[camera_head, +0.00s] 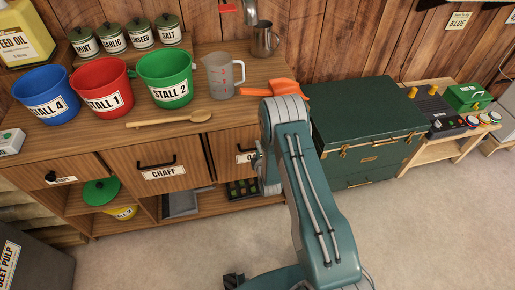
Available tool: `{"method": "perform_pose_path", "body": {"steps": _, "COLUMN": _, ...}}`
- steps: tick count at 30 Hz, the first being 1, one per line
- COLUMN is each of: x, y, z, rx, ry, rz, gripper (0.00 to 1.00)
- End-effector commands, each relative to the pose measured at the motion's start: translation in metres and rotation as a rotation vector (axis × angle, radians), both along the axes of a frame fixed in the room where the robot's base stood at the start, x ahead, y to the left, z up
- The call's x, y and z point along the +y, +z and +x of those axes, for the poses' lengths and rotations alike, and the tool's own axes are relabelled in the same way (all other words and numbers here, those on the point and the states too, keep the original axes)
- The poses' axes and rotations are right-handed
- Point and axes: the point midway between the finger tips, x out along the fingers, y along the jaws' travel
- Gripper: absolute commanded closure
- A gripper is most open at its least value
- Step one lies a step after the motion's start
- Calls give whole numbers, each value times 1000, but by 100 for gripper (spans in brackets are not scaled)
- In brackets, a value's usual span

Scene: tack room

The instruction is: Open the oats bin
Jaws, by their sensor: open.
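The oats bin (228,143) is the right wooden bin front under the counter. Only the first letter of its white label, an O, shows beside my arm. Its front looks shut, about flush with the chaff bin (164,158) to its left. Its right part and most of its handle are hidden. My arm rises from the bottom, bends above the counter's front edge and comes down behind itself. My gripper (263,174) is close to the right side of the oats bin, mostly hidden by my arm. It is open; whether it touches the handle cannot be told.
On the counter stand blue, red and green buckets (165,78), a measuring jug (222,75), a wooden spoon (170,120) and an orange scoop (290,88). A green trunk (365,125) stands just right of my arm. The floor (150,260) in front is open.

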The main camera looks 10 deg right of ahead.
Motion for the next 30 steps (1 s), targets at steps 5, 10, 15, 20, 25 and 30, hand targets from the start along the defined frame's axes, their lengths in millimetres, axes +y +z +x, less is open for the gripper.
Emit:
{"method": "perform_pose_path", "body": {"steps": 5, "x": 0, "y": -1, "z": 5, "rx": 0, "ry": 0, "rz": 0, "gripper": 49}}
{"method": "perform_pose_path", "body": {"steps": 10, "x": 0, "y": -1, "z": 4, "rx": 0, "ry": 0, "rz": 0, "gripper": 53}}
{"method": "perform_pose_path", "body": {"steps": 15, "x": 0, "y": -1, "z": 4, "rx": 0, "ry": 0, "rz": 0, "gripper": 100}}
{"method": "perform_pose_path", "body": {"steps": 20, "x": 0, "y": -1, "z": 4, "rx": 2, "ry": 0, "rz": 0, "gripper": 100}}
{"method": "perform_pose_path", "body": {"steps": 25, "x": 0, "y": -2, "z": 4, "rx": 4, "ry": 0, "rz": 0, "gripper": 100}}
{"method": "perform_pose_path", "body": {"steps": 30, "x": 0, "y": -3, "z": 3, "rx": 6, "ry": 0, "rz": 0, "gripper": 100}}
